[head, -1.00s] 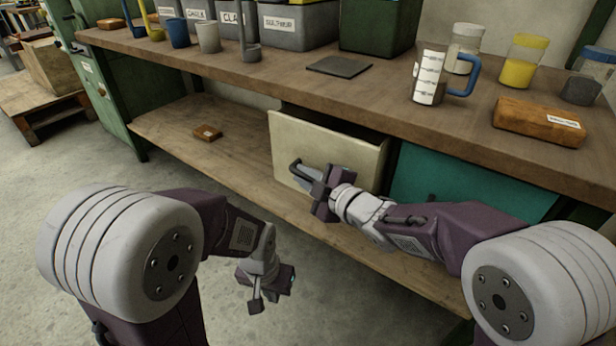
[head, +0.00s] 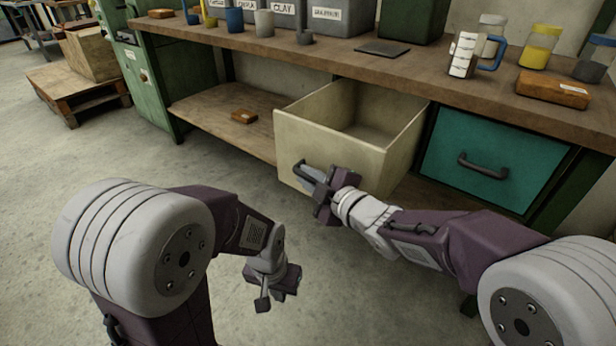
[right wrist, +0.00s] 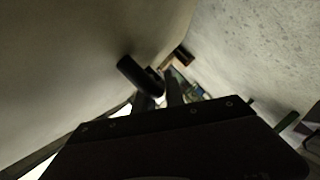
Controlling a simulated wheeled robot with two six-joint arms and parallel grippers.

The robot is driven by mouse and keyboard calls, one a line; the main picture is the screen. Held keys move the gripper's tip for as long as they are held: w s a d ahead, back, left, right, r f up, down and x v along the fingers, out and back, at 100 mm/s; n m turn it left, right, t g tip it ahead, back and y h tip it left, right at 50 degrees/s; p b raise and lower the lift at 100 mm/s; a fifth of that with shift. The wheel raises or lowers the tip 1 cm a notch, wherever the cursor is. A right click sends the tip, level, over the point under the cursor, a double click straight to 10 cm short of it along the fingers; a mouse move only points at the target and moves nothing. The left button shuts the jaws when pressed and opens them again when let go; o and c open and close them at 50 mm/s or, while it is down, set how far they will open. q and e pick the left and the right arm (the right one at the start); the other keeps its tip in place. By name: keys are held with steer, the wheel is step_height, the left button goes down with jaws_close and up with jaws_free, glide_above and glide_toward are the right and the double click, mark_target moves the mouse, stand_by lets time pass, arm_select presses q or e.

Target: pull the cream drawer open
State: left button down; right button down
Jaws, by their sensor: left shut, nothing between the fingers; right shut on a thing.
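The cream drawer (head: 328,147) stands well out from under the workbench, and its empty inside shows in the head view. Its front also fills the left of the right wrist view (right wrist: 70,60). My right gripper (head: 308,176) is shut on the dark drawer handle (head: 298,167) at the drawer's front. In the right wrist view the handle (right wrist: 140,76) lies at the fingers, partly hidden by them. My left gripper (head: 272,292) is shut and empty, low over the floor, left of and below the drawer.
A teal drawer (head: 490,150) with a dark handle is closed to the right. The worktop (head: 330,58) carries bins, cups, jars and an orange-brown block (head: 553,89). A small brown block (head: 243,117) lies on the lower shelf (head: 205,112). The floor in front is open.

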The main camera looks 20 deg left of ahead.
steer(key=c, duration=1.4)
jaws_free()
steer(key=p+v, duration=0.4)
steer(key=v, duration=0.5)
